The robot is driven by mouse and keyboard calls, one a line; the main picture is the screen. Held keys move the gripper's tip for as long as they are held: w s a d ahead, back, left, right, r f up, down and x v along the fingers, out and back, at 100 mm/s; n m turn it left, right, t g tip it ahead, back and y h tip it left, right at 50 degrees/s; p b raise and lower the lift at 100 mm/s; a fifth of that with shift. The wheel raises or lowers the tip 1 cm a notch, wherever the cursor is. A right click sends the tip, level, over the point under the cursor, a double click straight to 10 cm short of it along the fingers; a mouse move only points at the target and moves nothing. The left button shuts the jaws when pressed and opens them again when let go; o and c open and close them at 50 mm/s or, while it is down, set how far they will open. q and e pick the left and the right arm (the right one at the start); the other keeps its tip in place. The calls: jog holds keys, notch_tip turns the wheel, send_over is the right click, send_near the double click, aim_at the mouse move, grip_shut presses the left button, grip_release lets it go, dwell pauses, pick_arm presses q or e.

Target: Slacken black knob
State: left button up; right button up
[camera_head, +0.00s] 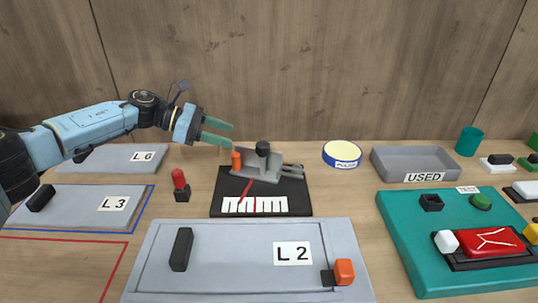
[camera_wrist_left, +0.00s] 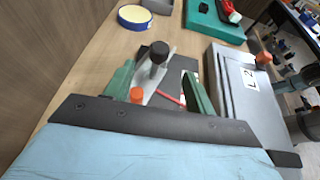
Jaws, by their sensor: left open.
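The black knob (camera_head: 263,148) stands upright on a grey metal fixture (camera_head: 268,165) at the middle of the table. In the left wrist view the black knob (camera_wrist_left: 159,51) shows beyond and between the finger lines. An orange post (camera_head: 236,159) stands at the fixture's left end; it also shows in the left wrist view (camera_wrist_left: 137,94). My left gripper (camera_head: 231,134) is open and empty, above and to the left of the black knob, apart from it. My right gripper is in neither view.
A black base with a white scale (camera_head: 240,206) and red pointer lies under the fixture. Panel L2 (camera_head: 210,283) is in front. A wooden wall (camera_head: 300,60) stands behind.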

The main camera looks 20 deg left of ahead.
aim_at(259, 144)
pick_arm(q)
jog(key=x, duration=1.2)
jog(key=shift+w+d+f, duration=0.1)
jog(key=shift+d, duration=0.25)
jog(key=c, duration=1)
